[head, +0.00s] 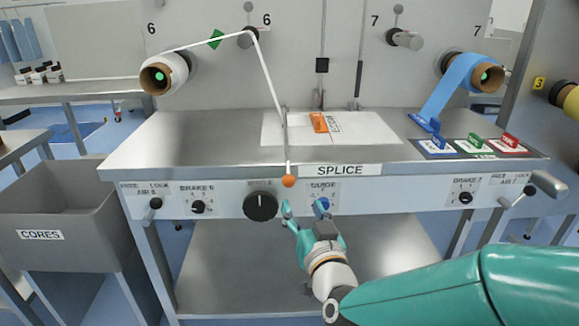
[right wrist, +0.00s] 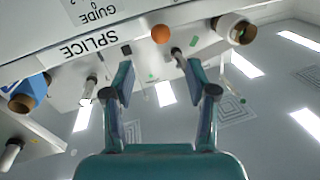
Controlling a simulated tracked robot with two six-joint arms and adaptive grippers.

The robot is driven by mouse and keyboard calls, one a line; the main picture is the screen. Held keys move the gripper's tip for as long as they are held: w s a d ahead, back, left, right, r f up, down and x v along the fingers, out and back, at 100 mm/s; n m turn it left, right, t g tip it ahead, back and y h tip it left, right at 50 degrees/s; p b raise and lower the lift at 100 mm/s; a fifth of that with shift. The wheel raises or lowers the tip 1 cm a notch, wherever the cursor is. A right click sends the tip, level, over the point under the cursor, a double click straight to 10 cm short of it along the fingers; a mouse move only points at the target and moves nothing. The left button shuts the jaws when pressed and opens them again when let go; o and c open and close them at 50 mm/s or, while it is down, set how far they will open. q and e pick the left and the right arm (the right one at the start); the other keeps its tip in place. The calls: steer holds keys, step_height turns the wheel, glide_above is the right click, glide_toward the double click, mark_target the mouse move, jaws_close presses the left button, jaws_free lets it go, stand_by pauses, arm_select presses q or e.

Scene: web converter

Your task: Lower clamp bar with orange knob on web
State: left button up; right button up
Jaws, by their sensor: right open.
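The orange knob (head: 288,181) sits at the front end of the clamp bar (head: 286,140), at the front edge of the steel table left of the SPLICE label. It also shows in the right wrist view as an orange ball (right wrist: 161,34), beyond my fingertips and apart from them. The white web (head: 268,75) runs from the left roll over a roller down to the bar. My right gripper (head: 305,206) is open and empty, below and slightly right of the knob, in front of the control panel. Whether the bar touches the web is too small to tell. My left gripper is not in view.
The panel holds a large black dial (head: 260,206) and a blue GUIDE knob (head: 322,204) close to my gripper. An orange tool (head: 319,122) lies on the white splice sheet (head: 365,128). A grey CORES bin (head: 60,205) stands at the left.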

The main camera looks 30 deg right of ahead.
mark_target(291, 184)
steer(key=p+x, duration=0.4)
steer(key=x, duration=0.8)
steer(key=shift+f, duration=0.1)
steer(key=shift+c, duration=0.3)
jaws_close()
